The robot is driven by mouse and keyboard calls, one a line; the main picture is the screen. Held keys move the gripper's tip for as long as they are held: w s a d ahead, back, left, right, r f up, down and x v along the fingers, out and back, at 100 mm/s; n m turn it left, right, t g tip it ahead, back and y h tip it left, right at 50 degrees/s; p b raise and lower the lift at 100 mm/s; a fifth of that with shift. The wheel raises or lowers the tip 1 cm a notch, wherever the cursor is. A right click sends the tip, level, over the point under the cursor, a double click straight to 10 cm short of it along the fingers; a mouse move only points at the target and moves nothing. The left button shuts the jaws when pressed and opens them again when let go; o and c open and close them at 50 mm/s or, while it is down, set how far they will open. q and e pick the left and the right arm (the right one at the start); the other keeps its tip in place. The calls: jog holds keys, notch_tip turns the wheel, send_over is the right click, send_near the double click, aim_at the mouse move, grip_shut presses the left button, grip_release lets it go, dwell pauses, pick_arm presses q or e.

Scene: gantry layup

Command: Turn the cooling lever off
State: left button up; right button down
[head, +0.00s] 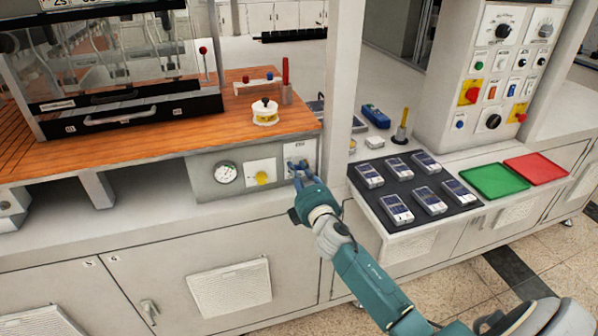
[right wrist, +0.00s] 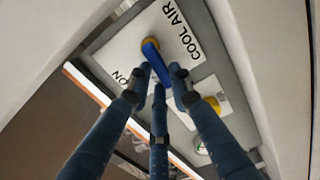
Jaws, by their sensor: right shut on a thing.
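The cooling lever (right wrist: 154,58) is a blue handle on a yellow hub. It sits on a white plate (right wrist: 112,48) lettered "COOL AIR", with "ON" near one corner; no "OFF" lettering shows. In the right wrist view the lever slants from its hub down toward my fingers. My right gripper (right wrist: 161,84) is shut on the lever's free end, its fingers around it. In the head view my right gripper (head: 301,172) is at the right end of the grey control panel (head: 203,187) and hides most of the lever. My left gripper is not in view.
Left of the lever, the panel carries a yellow knob (head: 262,178) and a round gauge (head: 226,172). A white post (head: 342,90) rises just right of the panel. A black mat (head: 393,218) with several handheld devices lies right of my arm.

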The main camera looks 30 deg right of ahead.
jog(key=shift+f+n, duration=0.25)
jog(key=shift+n, duration=0.35)
jog(key=shift+a, duration=0.1)
jog(key=c, duration=1.5)
grip_release()
jog(key=shift+c, duration=0.2)
jog(key=v, duration=1.2)
jog(key=shift+f, duration=0.1)
